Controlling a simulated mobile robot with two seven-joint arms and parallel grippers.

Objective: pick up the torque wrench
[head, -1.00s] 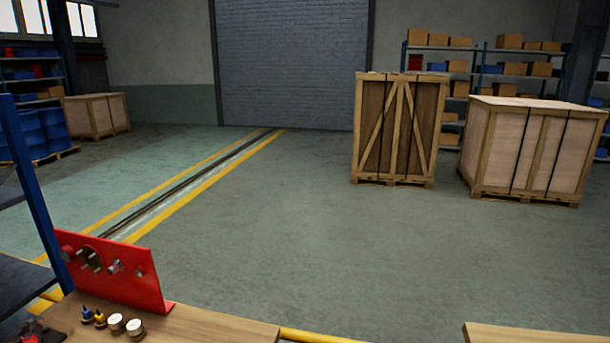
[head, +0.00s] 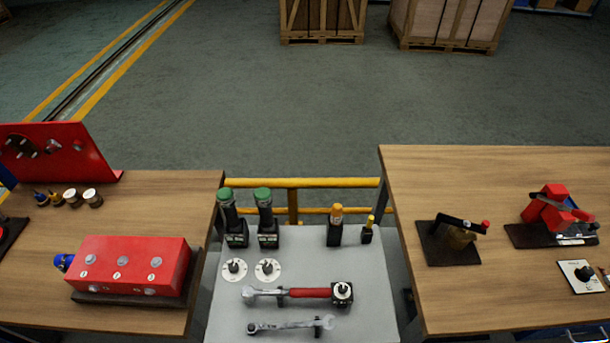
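The torque wrench (head: 308,292) lies across the grey table between the two wooden benches. It has a red grip and a silver shaft, with a silver head at its left end. A dark square piece with a round light face sits at its right end; I cannot tell whether it is part of the wrench. A plain silver spanner (head: 290,325) lies nearer to me, apart from it. Neither of my grippers is in view.
Two green-topped black tools (head: 264,218), an orange-topped black tool (head: 336,226) and two white dials (head: 234,269) stand behind the wrench. A red block (head: 130,265) sits on the left bench. A clamp-like black fixture (head: 450,243) stands on the right bench. A yellow rail (head: 300,183) runs behind.

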